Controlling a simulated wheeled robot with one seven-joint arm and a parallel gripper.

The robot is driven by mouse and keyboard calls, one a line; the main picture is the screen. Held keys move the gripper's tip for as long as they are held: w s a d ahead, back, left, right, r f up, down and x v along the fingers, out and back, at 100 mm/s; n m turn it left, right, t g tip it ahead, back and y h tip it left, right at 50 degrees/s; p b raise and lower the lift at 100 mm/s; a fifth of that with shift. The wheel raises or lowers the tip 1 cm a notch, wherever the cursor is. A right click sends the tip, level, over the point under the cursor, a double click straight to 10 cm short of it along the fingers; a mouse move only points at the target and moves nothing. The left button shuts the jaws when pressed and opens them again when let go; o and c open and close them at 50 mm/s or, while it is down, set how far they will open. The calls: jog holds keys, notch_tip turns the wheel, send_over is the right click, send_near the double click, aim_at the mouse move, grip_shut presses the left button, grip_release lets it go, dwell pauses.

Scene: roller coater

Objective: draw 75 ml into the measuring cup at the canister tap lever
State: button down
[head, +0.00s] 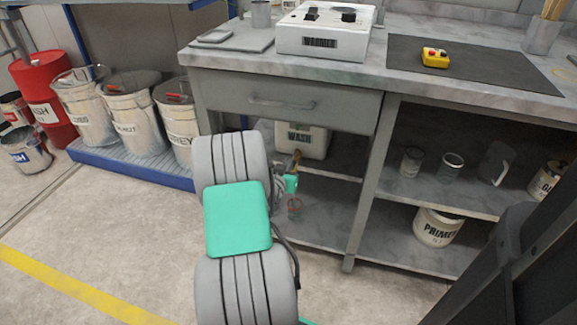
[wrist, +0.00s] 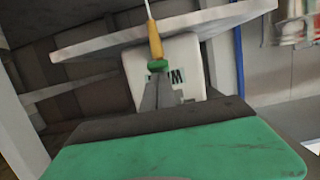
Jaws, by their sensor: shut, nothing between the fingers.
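The white canister (head: 303,139) marked WASH stands on the shelf under the drawer. In the wrist view the canister (wrist: 192,66) appears upside down behind my fingers. A brass-yellow tap part (head: 297,158) hangs at its front; the matching yellow piece (wrist: 155,40) shows just beyond my fingertips. My gripper (head: 290,182) is shut and empty, close to this tap; its green tips (wrist: 158,66) look near or touching the yellow piece, and I cannot tell which. A small red-rimmed item (head: 294,205) shows below the tap; whether it is the measuring cup is unclear. The liquid level is not visible.
Glass vessels (head: 452,166) and a clear jug (head: 496,164) stand on the right shelf, above a primer bucket (head: 438,227). A cabinet post (head: 364,200) is right of the tap. Buckets (head: 132,120) stand on a blue pallet (head: 125,166) at left. The floor (head: 110,235) is clear.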

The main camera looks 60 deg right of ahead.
notch_tip(320, 180, up, 5)
jog(key=a+p, duration=0.1)
jog(key=p, duration=0.2)
jog(key=s+a+f, duration=0.1)
jog(key=a, duration=0.9)
jog(key=shift+s+f, duration=0.3)
jog(key=shift+s, duration=0.05)
